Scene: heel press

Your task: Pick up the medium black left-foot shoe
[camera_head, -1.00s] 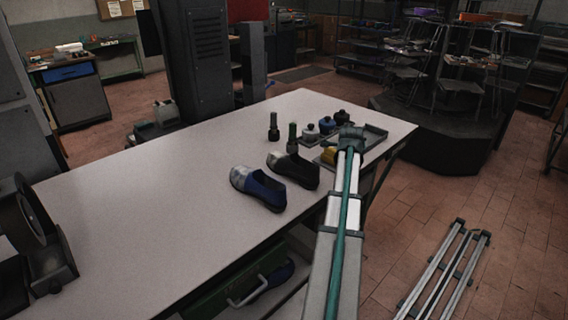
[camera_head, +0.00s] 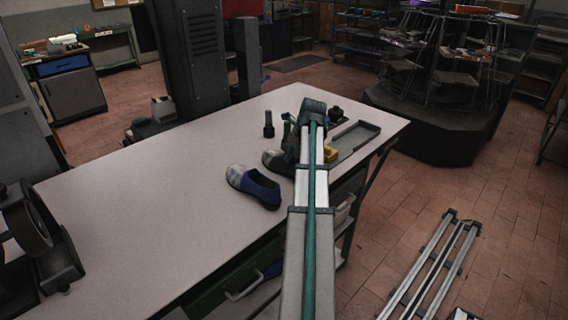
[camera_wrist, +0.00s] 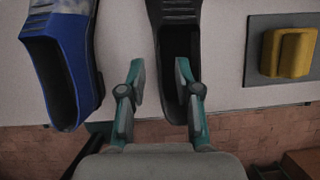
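The black shoe (camera_wrist: 180,45) lies on the table at the top middle of the wrist view, its opening toward my gripper. In the head view only its grey toe (camera_head: 272,158) shows clearly; my arm hides the rest. My gripper (camera_wrist: 160,75) is open in the wrist view. Its left finger is over the table left of the shoe and its right finger overlaps the shoe's opening. I cannot tell whether either finger touches the shoe. A blue shoe with a grey toe (camera_head: 252,187) lies to the left of the black one, and it also shows in the wrist view (camera_wrist: 62,60).
A dark bottle-like object (camera_head: 268,125) stands behind the shoes. A grey tray (camera_head: 354,138) and a yellow block (camera_wrist: 289,52) are to the right of the black shoe. The table's front edge is close to my gripper.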

